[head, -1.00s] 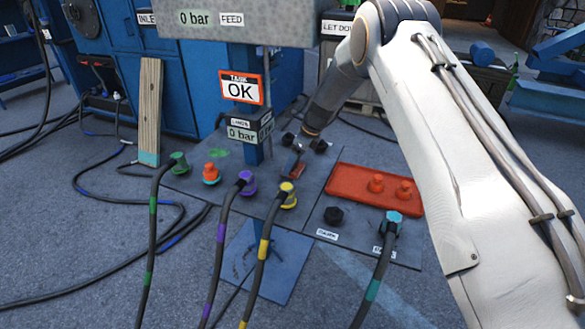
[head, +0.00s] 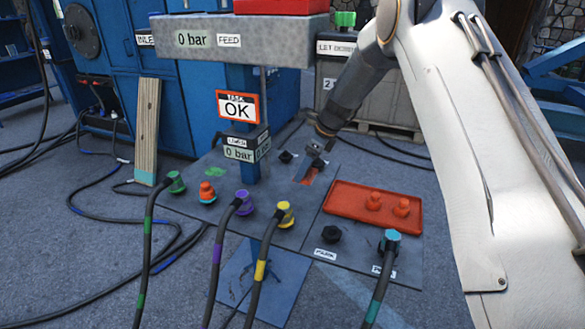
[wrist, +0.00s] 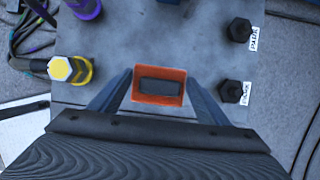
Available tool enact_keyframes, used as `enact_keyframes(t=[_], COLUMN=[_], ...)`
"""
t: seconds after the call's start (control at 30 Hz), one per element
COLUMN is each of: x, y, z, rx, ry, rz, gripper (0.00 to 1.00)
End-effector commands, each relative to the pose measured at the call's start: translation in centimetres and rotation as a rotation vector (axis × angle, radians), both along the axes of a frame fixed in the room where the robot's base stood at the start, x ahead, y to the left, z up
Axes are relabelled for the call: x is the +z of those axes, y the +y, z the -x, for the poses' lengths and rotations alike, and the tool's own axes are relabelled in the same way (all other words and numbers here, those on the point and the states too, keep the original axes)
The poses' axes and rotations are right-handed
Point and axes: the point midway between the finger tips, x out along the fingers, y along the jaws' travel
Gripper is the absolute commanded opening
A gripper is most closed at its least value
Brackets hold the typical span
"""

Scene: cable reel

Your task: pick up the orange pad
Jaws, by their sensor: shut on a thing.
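The orange pad (wrist: 158,100) shows in the wrist view as a small orange square with a dark block at its middle. It sits between the two fingers of my gripper (wrist: 160,92), which is shut on it. In the head view my gripper (head: 317,160) points down over the grey floor plate, behind the yellow plug. A small orange patch (head: 307,178) shows just below the fingertips there. The fingers partly hide it, and I cannot tell how far the pad is from the plate.
Green, purple, yellow (head: 284,213) and teal (head: 390,241) cable plugs stand along the front. Dark bolts (wrist: 239,30) stand at the plate's edge. A post with an OK sign (head: 238,107) rises at the left.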

Motion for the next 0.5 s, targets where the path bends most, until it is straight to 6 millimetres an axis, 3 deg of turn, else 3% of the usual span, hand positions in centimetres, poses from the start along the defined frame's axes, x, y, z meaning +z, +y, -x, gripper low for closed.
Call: enact_keyframes(t=[0.3,0.5], x=[0.0,-0.1], y=[-7.1,-10.2], z=[2.5,3.7], rx=[-0.003,-0.002], ry=[0.001,0.001], rz=[0.0,0.001], gripper=[0.47,0.47])
